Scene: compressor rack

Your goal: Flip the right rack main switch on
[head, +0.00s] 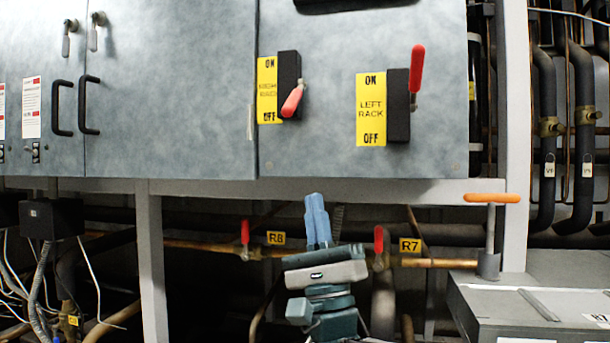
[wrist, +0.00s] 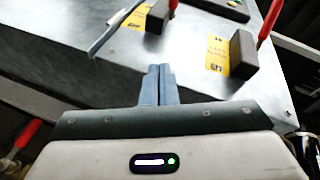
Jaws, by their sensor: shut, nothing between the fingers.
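The right rack main switch (head: 289,75) is a black box beside a yellow ON/OFF label (head: 267,92) on the grey cabinet. Its red handle (head: 293,101) tilts down toward OFF. The left rack switch (head: 397,105) is to its right, with its red handle (head: 417,70) up at ON. My gripper (head: 317,198) is below the cabinet's lower edge, fingers pointing up, shut and empty, apart from both switches. In the wrist view my gripper (wrist: 156,68) shows against the cabinet face, with the left rack label (wrist: 217,52) to its upper right.
Red valve handles by the R8 tag (head: 245,232) and R7 tag (head: 379,240) flank my gripper on a copper pipe. An orange T-handle (head: 491,198) stands to the right above a grey box (head: 540,290). Black door handles (head: 89,105) project from the cabinet's left.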

